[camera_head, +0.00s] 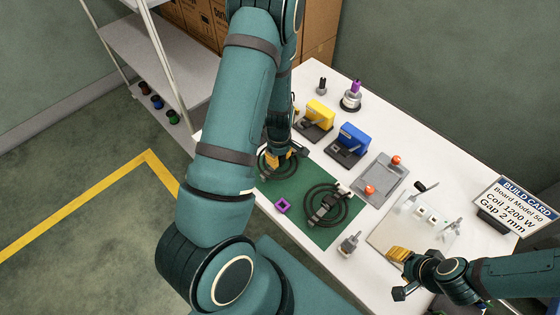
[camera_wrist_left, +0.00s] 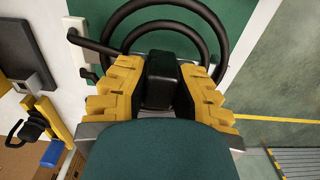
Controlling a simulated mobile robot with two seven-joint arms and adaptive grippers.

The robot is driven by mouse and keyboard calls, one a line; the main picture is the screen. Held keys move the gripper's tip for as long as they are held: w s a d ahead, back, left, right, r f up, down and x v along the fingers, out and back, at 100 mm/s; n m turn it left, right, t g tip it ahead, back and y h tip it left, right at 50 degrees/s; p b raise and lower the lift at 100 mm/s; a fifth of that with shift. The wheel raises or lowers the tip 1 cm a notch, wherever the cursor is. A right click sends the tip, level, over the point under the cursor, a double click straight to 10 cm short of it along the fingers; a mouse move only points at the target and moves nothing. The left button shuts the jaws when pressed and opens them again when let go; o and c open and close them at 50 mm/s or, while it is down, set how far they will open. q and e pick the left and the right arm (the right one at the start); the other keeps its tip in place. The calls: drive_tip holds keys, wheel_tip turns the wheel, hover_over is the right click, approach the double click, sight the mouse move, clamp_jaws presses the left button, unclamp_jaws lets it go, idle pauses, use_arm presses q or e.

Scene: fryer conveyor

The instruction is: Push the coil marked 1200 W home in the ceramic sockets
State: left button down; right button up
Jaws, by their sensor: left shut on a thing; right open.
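My left gripper (camera_head: 283,155) is shut on the black block (camera_wrist_left: 160,80) of a dark ring-shaped coil (camera_head: 268,170) at the mat's far left corner. The coil's rings (camera_wrist_left: 225,32) show beyond the fingers in the left wrist view. A second dark coil (camera_head: 341,208) lies on the green mat (camera_head: 300,189). No wattage marking is legible on either coil. Small white blocks that look like the ceramic sockets (camera_head: 425,213) sit on a pale board (camera_head: 408,236) at the right. My right gripper (camera_head: 396,272) is open and empty by the board's near edge.
A yellow device (camera_head: 320,114), a blue device (camera_head: 354,136) and a grey plate with red knobs (camera_head: 386,177) line the back. A purple square ring (camera_head: 282,205) lies on the mat. The build card (camera_head: 516,207) reads Coil 1200 W, Gap 2 mm.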

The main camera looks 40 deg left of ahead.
use_arm(q)
drive_tip(key=shift+r+p, duration=1.2)
drive_tip(key=shift+r, duration=0.5)
drive_tip(key=shift+f, duration=0.1)
